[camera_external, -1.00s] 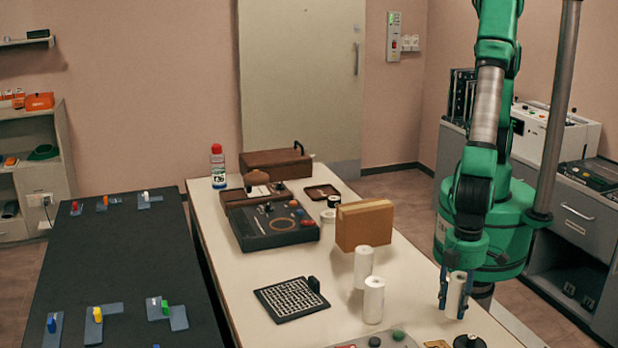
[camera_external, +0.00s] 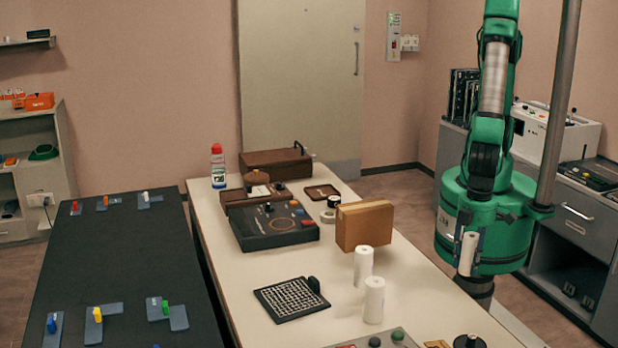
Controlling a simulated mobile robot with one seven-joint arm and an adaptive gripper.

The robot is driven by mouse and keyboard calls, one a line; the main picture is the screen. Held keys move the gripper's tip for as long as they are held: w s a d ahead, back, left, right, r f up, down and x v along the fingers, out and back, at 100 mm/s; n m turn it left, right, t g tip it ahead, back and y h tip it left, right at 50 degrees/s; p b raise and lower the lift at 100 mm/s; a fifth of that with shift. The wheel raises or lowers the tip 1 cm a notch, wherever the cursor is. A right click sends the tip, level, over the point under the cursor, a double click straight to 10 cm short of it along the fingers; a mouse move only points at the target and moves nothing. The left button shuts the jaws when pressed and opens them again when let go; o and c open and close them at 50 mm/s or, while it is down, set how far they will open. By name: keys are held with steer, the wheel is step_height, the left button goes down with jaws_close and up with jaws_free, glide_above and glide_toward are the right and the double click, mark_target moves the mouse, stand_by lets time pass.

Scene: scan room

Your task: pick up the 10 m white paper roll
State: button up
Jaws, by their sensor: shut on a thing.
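A white paper roll (camera_external: 467,253) is upright between the fingers of my gripper (camera_external: 468,246), which is shut on it. The roll hangs above the right edge of the cream table, in front of my green base. Two other white rolls stand upright on the table, one (camera_external: 363,267) just behind the other (camera_external: 374,300). The lengths of the rolls cannot be read at this size. The fingers are small and partly blend with the green base behind.
A cardboard box (camera_external: 363,226) stands behind the standing rolls. A black grid panel (camera_external: 290,299) and a dark control box (camera_external: 274,228) lie to the left. A control panel (camera_external: 385,340) and a black round knob (camera_external: 469,342) are at the near edge. The cream table (camera_external: 420,290) is bare at right.

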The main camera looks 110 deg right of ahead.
steer(key=shift+s+d, duration=0.3)
steer(key=shift+s, duration=0.05)
steer(key=shift+r, duration=0.15)
stand_by(0.4)
